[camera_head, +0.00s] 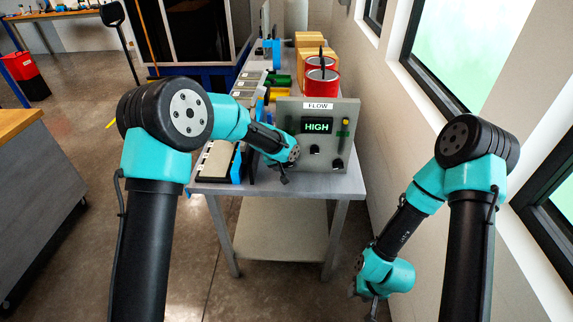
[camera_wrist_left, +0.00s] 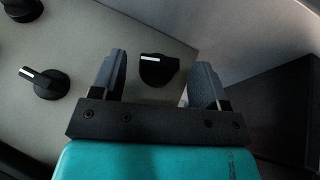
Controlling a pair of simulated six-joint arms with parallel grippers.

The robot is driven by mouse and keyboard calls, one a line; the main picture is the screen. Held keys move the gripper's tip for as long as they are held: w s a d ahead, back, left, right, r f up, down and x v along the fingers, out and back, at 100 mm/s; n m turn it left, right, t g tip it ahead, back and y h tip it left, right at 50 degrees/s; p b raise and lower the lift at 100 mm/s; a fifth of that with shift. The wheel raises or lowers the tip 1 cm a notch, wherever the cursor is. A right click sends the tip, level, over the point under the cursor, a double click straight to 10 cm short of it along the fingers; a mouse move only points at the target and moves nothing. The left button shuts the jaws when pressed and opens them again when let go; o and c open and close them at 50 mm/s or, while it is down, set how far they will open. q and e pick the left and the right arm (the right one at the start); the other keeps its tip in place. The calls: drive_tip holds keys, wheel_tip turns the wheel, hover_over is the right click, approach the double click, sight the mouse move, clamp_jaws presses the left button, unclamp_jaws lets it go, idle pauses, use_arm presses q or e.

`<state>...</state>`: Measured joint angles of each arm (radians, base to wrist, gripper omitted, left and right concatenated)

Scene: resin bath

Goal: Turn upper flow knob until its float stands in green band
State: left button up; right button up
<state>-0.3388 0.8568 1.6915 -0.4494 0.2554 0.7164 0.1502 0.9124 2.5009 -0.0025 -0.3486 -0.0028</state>
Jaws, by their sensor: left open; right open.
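The grey flow panel (camera_head: 327,112) stands on the table under a FLOW label. Its display (camera_head: 317,126) reads HIGH in green. Two black knobs, one at the middle (camera_head: 315,150) and one lower right (camera_head: 338,163), show in the head view. My left gripper (camera_head: 284,168) is at the panel's lower left. In the left wrist view its open fingers stand either side of a black knob (camera_wrist_left: 158,69); contact cannot be told. My right gripper (camera_head: 366,292) hangs low, right of the table.
Two more knobs, one nearer (camera_wrist_left: 45,82) and one at the corner (camera_wrist_left: 20,9), lie left of the fingers in the left wrist view. Red cans (camera_head: 321,82) stand behind the panel. Trays (camera_head: 218,160) line the table's left. A wall with windows is at right.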

use_arm(q)
drive_tip(key=shift+w+d+f, duration=0.1)
drive_tip(key=shift+w+f, duration=0.1)
drive_tip(key=shift+f, duration=0.1)
drive_tip(key=shift+c, duration=0.2)
drive_tip(key=c, duration=0.9)
